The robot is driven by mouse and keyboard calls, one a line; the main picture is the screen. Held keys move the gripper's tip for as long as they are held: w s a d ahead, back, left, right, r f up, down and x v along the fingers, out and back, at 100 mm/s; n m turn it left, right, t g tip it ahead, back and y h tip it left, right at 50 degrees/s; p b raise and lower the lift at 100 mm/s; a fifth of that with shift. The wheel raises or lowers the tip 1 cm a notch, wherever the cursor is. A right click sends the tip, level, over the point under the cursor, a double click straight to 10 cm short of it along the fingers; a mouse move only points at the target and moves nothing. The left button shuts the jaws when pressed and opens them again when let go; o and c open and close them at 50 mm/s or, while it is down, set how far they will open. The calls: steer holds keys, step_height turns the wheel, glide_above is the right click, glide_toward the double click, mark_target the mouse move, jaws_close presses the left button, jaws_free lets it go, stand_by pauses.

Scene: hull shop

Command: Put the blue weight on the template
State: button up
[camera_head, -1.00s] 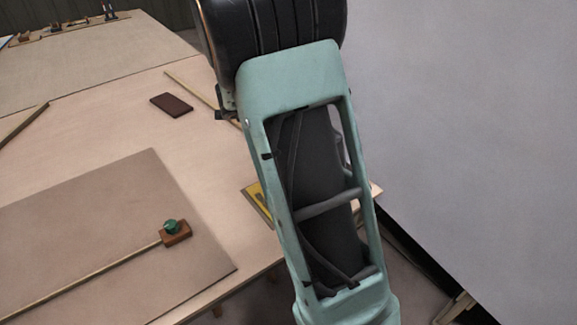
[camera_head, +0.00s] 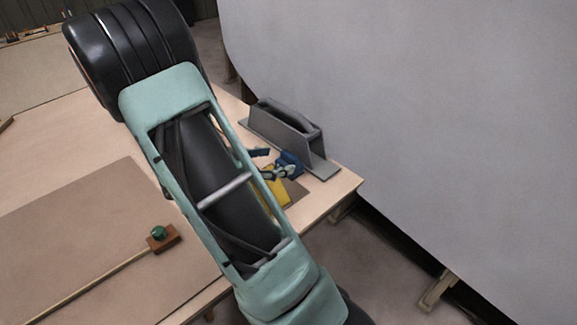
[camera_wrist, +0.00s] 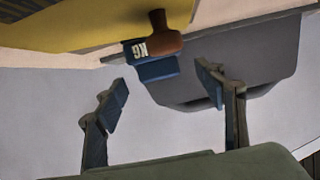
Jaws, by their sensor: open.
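The blue weight (camera_wrist: 157,69) shows in the wrist view, with "KG" lettering upside down on one face and a brown knob on top. It lies at the upper middle, just beyond the gap between my fingertips. My gripper (camera_wrist: 164,82) is open and empty, its two fingers apart. In the head view my arm covers much of the gripper; blue parts near the table corner are hard to tell apart as fingers or weight. A yellow sheet (camera_wrist: 75,25) is beside the weight, also partly visible in the head view (camera_head: 277,190). I cannot tell whether it is the template.
A big pale hull surface (camera_head: 400,110) fills the right side.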

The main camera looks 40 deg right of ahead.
mark_target(287, 155)
steer(key=x, duration=0.2)
steer(key=b+x, duration=0.1)
steer(key=x, duration=0.2)
steer(key=shift+d+r+b, duration=0.3)
steer(key=shift+d, duration=0.15)
steer(key=shift+s, duration=0.1)
steer(key=shift+c, duration=0.5)
steer(key=c, duration=1.5)
steer(key=shift+r, duration=0.1)
jaws_close()
steer(key=shift+r, duration=0.1)
